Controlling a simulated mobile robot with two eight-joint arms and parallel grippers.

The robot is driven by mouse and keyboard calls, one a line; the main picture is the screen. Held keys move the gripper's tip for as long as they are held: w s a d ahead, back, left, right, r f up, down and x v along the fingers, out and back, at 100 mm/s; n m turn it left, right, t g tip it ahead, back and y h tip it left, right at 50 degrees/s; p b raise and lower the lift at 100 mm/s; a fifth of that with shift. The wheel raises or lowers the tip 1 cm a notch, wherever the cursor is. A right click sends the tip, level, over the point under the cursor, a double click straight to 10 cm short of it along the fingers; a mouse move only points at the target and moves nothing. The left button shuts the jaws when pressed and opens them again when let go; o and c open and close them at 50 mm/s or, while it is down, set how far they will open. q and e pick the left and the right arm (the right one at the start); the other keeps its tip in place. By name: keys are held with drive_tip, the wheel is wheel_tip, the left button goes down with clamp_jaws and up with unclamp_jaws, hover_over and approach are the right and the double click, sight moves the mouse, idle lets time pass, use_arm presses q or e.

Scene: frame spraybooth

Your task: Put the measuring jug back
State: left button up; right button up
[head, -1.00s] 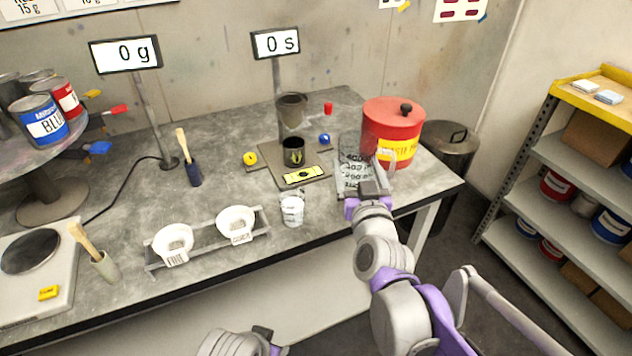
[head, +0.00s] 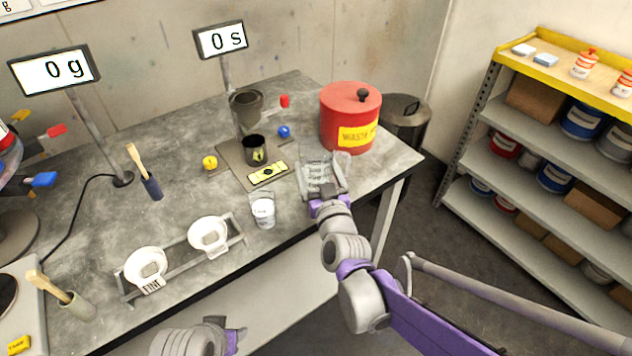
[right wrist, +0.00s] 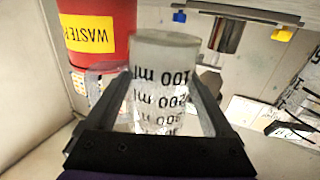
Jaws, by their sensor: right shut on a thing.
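The clear measuring jug (head: 318,174) with dark markings is in my right gripper (head: 326,200), at the right front of the bench, just in front of the red waste can. In the right wrist view the jug (right wrist: 165,85) sits between the two fingers (right wrist: 160,105), its "100 ml" scale upside down in the picture. I cannot tell whether its base touches the bench. My left gripper (head: 232,338) is at the bottom edge in front of the bench, partly cut off, and its fingers are unclear.
The red waste can (head: 350,120) stands close behind the jug. Shelves (head: 560,130) stand at right.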

sight(317, 180)
drive_tip(key=shift+f+b, duration=0.4)
drive_tip(key=shift+f, duration=1.4)
drive_tip(key=shift+f, duration=0.1)
drive_tip(key=o, duration=1.3)
drive_tip(key=shift+s, duration=0.2)
drive_tip(key=v, duration=1.2)
drive_tip(key=s+d+f+m+g+h, duration=0.1)
drive_tip(key=s+d+f+g, duration=0.3)
drive_tip(key=s+d, duration=0.1)
drive_tip(key=s+d+f+m+g+h, duration=0.1)
drive_tip(key=s+d+f+g+h, duration=0.1)
drive_tip(key=s+d+f+g, duration=0.2)
drive_tip(key=s+d+f+g+h, duration=0.1)
drive_tip(key=s+d+f+g, duration=0.3)
drive_tip(key=s, duration=0.6)
drive_tip(key=shift+d+m+g+p, duration=0.3)
drive_tip(key=shift+d+m, duration=0.1)
drive_tip(key=shift+d, duration=0.55)
